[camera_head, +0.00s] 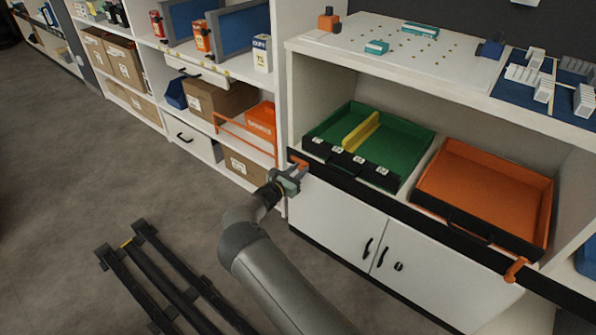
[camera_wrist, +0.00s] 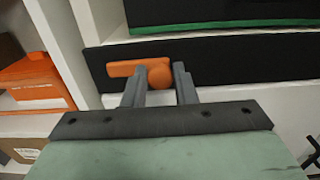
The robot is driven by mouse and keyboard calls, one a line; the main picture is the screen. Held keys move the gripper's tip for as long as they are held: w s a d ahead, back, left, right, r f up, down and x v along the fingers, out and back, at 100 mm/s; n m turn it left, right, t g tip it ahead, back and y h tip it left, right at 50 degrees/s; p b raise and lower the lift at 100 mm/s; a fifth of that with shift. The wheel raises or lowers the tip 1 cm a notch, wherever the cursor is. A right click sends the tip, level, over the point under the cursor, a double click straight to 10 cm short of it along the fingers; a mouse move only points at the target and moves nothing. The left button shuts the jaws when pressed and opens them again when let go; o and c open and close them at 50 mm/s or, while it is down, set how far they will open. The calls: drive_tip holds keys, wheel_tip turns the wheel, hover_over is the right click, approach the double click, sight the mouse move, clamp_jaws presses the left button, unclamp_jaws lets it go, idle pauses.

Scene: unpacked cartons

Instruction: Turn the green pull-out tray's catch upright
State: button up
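The green pull-out tray (camera_head: 400,143) sits on the shelf, with a yellow divider and a black front. A long black bar (camera_head: 405,208) runs across in front of it. At the bar's left end is an orange catch (camera_head: 298,158). My gripper (camera_head: 300,171) is at the catch. In the wrist view its fingers (camera_wrist: 160,87) are apart, one on each side around the knob; whether they touch it I cannot tell.
An orange tray (camera_head: 485,190) stands right of the green one, and another orange catch (camera_head: 515,269) is at the bar's right. White cupboard doors (camera_head: 345,225) are below. Shelves with cartons (camera_head: 215,98) and an orange bin (camera_head: 262,121) stand left.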

drive_tip(key=shift+m, duration=0.3)
drive_tip(key=m+b, duration=0.1)
drive_tip(key=m, duration=0.2)
drive_tip(key=shift+f+m+b, duration=0.15)
drive_tip(key=shift+m+b, duration=0.15)
drive_tip(key=shift+b, duration=0.1)
drive_tip(key=shift+s+d+f+m+b, duration=0.1)
drive_tip(key=shift+m+b, duration=2.65)
drive_tip(key=shift+m, duration=4.15)
drive_tip(key=o, duration=1)
